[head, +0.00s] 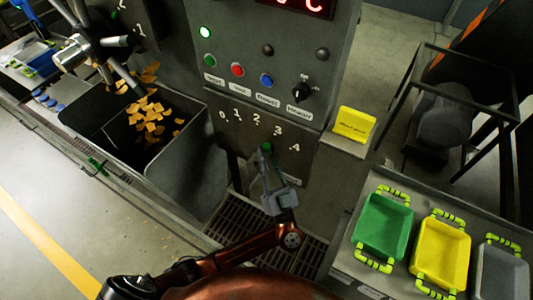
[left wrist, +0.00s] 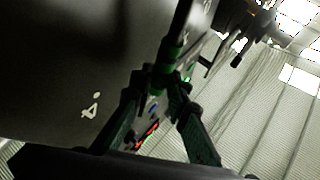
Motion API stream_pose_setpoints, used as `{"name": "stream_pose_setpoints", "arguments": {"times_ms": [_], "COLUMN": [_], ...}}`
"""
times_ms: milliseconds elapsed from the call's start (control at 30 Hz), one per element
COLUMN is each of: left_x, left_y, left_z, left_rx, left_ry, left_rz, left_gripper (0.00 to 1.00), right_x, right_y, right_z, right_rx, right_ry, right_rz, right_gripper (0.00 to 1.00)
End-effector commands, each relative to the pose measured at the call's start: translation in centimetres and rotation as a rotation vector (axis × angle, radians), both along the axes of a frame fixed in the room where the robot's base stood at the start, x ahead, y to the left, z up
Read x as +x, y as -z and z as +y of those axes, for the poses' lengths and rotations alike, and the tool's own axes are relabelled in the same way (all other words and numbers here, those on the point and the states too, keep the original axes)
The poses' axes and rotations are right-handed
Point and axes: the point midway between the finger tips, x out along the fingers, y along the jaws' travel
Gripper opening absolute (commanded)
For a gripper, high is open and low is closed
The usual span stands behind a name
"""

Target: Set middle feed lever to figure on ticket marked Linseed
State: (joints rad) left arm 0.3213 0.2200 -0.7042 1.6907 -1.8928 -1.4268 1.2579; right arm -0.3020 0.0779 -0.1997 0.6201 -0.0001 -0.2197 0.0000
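A dark feed panel (head: 232,140) carries an arc of white figures 0 to 4. My left gripper (head: 267,152) is in front of it, below the figures 2 and 3. Its fingers close together around a dark lever with green bands (left wrist: 172,58) in the left wrist view, where the figure 4 also shows on the panel. In the head view the lever is mostly hidden by the gripper; only a bit of green shows at the fingertips. A yellow ticket (head: 354,123) stands right of the panel; its writing is too small to read. My right gripper is out of view.
A control panel (head: 265,60) with coloured buttons and a black knob is above. A grey bin (head: 178,165) with yellow-brown flakes is left. Green (head: 384,226), yellow (head: 440,254) and grey (head: 499,272) trays sit at right. A floor grating (head: 232,222) lies below.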

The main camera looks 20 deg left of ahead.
Motion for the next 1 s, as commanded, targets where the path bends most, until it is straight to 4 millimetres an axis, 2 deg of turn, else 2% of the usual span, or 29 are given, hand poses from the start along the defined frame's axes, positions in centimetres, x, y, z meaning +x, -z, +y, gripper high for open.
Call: {"name": "stream_pose_setpoints", "arguments": {"times_ms": [233, 567, 767, 1000], "left_x": [0.0, -0.1, -1.8, -5.0], "left_y": [0.0, 0.2, 1.8, 4.8], "left_z": [0.0, -0.1, -1.5, -4.0], "left_rx": [-0.001, -0.001, -0.001, 0.0], "left_ry": [0.0, 0.0, 0.0, 0.001], "left_rz": [-0.001, 0.001, 0.004, 0.003], "left_gripper": [0.32, 0.33, 0.33, 0.33], "right_x": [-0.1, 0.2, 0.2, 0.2], "right_y": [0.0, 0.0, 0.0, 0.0], "right_z": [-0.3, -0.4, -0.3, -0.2], "right_rx": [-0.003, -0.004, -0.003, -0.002], "right_ry": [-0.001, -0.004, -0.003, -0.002], "right_rz": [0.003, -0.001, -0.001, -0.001], "right_gripper": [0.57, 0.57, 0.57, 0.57]}}
